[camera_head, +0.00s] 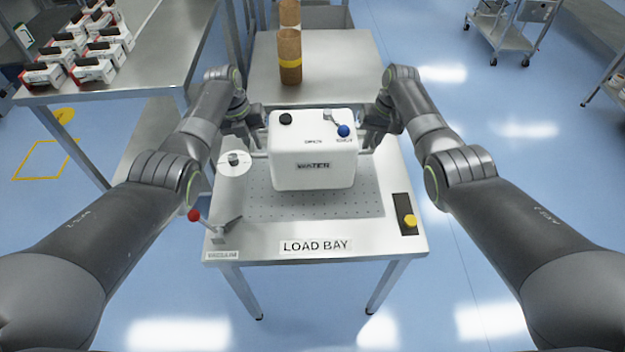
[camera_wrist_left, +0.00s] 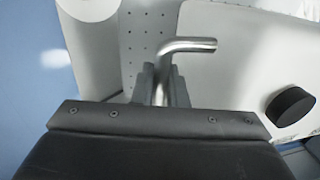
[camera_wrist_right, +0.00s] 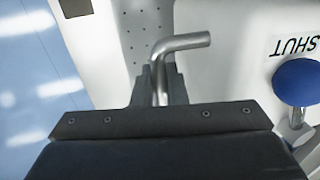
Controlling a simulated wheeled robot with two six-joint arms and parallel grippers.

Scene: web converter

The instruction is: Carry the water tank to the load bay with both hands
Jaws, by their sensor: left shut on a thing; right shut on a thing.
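The white water tank (camera_head: 312,165), marked WATER, is upright over the perforated plate of the load bay table (camera_head: 375,240). It has a black cap and a blue valve knob (camera_head: 343,131) on top. I cannot tell whether its base touches the plate. My left gripper (camera_head: 256,143) is at its left side, shut on a bent metal handle (camera_wrist_left: 188,46). My right gripper (camera_head: 368,140) is at its right side, shut on the matching handle (camera_wrist_right: 182,43). The black cap (camera_wrist_left: 290,106) also shows in the left wrist view. The tank's far side is hidden.
A red-knobbed lever (camera_head: 194,216) stands at the table's front left, a yellow knob (camera_head: 410,220) at its right. A white round part (camera_head: 234,168) is left of the tank. A steel bench (camera_head: 150,60) with several boxes is at left. Brown cylinders (camera_head: 290,60) stand behind.

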